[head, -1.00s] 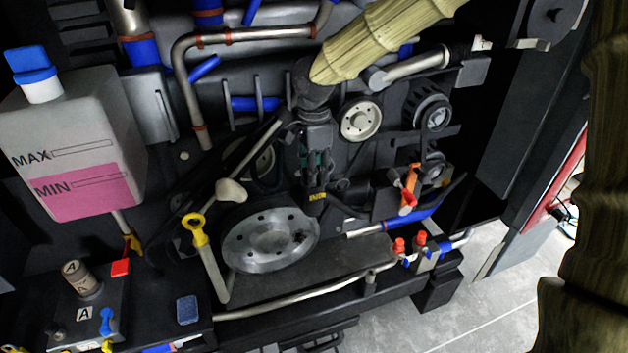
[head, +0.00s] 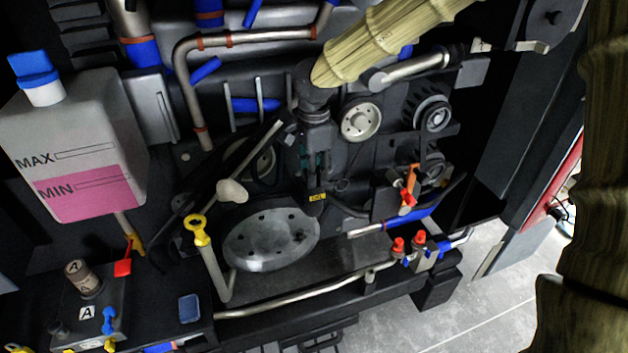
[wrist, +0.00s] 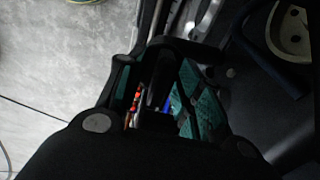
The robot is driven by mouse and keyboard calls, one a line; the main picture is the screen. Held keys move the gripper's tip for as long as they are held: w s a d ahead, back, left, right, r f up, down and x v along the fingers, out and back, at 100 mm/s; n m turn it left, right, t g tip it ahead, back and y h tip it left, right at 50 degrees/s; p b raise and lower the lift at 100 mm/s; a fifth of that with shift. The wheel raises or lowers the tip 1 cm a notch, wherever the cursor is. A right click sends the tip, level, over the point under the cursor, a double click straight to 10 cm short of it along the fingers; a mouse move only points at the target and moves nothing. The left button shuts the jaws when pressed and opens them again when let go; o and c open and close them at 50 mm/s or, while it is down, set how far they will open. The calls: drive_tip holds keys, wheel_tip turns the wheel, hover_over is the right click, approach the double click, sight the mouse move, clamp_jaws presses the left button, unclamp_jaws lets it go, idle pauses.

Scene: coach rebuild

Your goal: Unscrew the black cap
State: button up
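My gripper (head: 315,188) hangs pointing down in front of the engine, near the middle of the head view. Its dark fingers with green pads also show in the wrist view (wrist: 157,90). They stand apart with a gap between them and nothing held. A small dark, cap-like knob (head: 59,329) sits on the black box at the lower left of the head view, far from my gripper. It is dim, and I cannot tell for sure that it is the black cap. A brown cap (head: 80,278) marked A stands on the same box.
A white tank (head: 80,120) with pink fluid and a blue cap stands at the left. A yellow-handled dipstick (head: 197,230), a large metal disc (head: 270,238) and pulleys lie around my gripper. Red-capped fittings (head: 418,239) are at the lower right. Open floor (head: 490,300) lies beyond.

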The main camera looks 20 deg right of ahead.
clamp_jaws()
drive_tip(key=shift+n+p, duration=1.5)
drive_tip(key=shift+p, duration=1)
drive_tip(key=shift+n+p, duration=2.1)
drive_tip(key=shift+p, duration=1.2)
drive_tip(key=shift+f+n, duration=0.1)
drive_tip(key=shift+n, duration=0.3)
drive_tip(key=n, duration=0.4)
drive_tip(key=shift+n, duration=1.1)
drive_tip(key=n, duration=0.3)
drive_tip(key=shift+n, duration=0.4)
